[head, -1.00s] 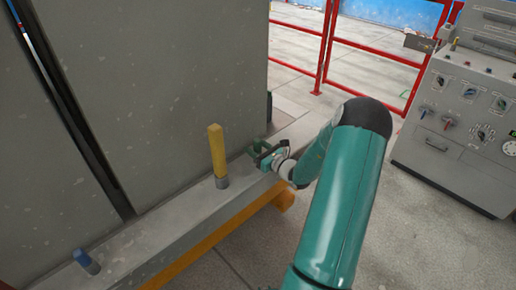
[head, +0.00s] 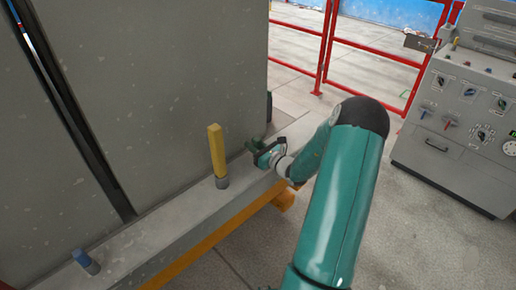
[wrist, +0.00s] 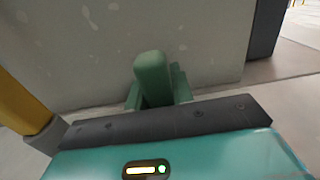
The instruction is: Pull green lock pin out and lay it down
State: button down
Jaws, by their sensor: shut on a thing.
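The green lock pin (wrist: 153,78) stands upright in the middle of the wrist view, just beyond the dark bar across my gripper. In the head view it is a small green shape (head: 255,145) at the grey ledge, mostly covered by my gripper (head: 263,151). My gripper is shut on the pin. Its fingertips are hard to make out, and lighter green parts show on both sides of the pin. The pin's lower end is hidden, so I cannot tell whether it sits in a hole.
A yellow pin (head: 217,155) stands on the ledge (head: 165,220) left of my gripper, with a blue pin (head: 86,261) farther left. A tall grey panel (head: 160,90) rises behind. A control cabinet (head: 455,120) and red railing (head: 355,50) stand right, with open floor between.

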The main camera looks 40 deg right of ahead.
notch_tip(320, 180, up, 7)
dwell(1.3)
jog(key=shift+r, duration=0.1)
dwell(0.4)
jog(key=shift+r, duration=1.9)
jog(key=shift+s, duration=0.15)
